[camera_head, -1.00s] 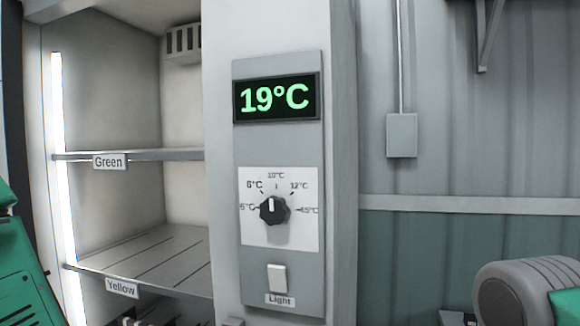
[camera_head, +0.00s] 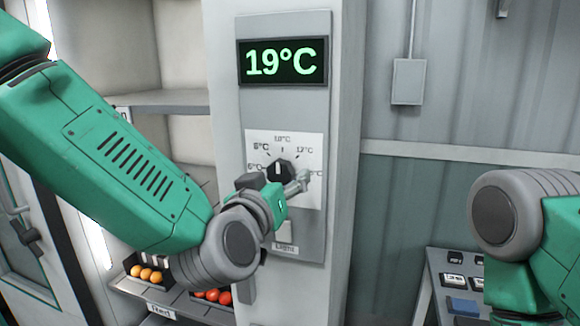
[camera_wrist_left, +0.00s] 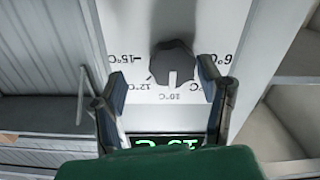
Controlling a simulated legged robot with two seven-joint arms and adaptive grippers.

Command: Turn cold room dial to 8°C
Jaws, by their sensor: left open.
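The black dial (camera_head: 280,172) sits on a white scale plate (camera_head: 312,150) on the grey control panel. Its white pointer line points up, about at the 10°C mark. The 8°C mark looks to be at its upper left, though the print is blurred. The green display (camera_head: 283,62) above reads 19°C. My left gripper (camera_head: 292,182) is in front of the plate, at the dial's lower right, partly hiding the scale. In the left wrist view its open fingers (camera_wrist_left: 160,72) point at the dial (camera_wrist_left: 172,60), which shows between and beyond the tips. Contact cannot be told.
A light switch (camera_head: 285,232) below the dial is partly hidden by my left arm. Shelves (camera_head: 160,102) with tomatoes (camera_head: 148,274) stand at the left. A grey box (camera_head: 408,82) is on the right wall. A button console (camera_head: 455,285) is at lower right.

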